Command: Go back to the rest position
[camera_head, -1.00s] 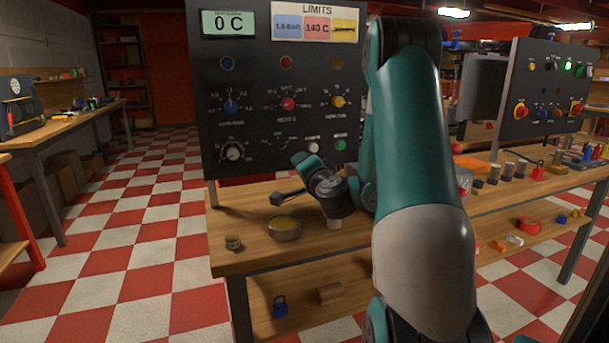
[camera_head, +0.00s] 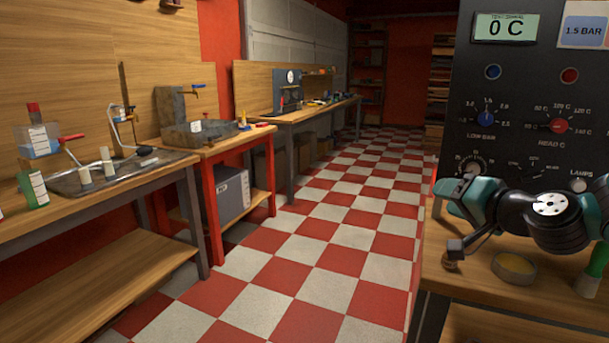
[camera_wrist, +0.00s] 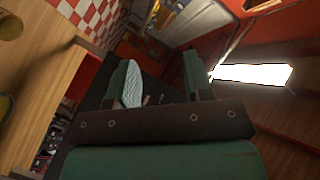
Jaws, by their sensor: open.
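My gripper (camera_head: 452,216) shows at the right of the head view, in front of the dark control panel (camera_head: 518,110) and above the left end of the wooden bench (camera_head: 440,282). It points left, with part of my arm running off the right edge. In the wrist view my gripper (camera_wrist: 160,80) has its two teal fingers apart, with nothing visible between them. The rest of my arm is outside the head view.
A round tin (camera_head: 514,267) stands on the bench below my gripper. At left are a sink bench (camera_head: 95,190) and a red-legged table (camera_head: 215,200) with a grey tub (camera_head: 198,133). The red and white checkered floor (camera_head: 330,225) between is clear.

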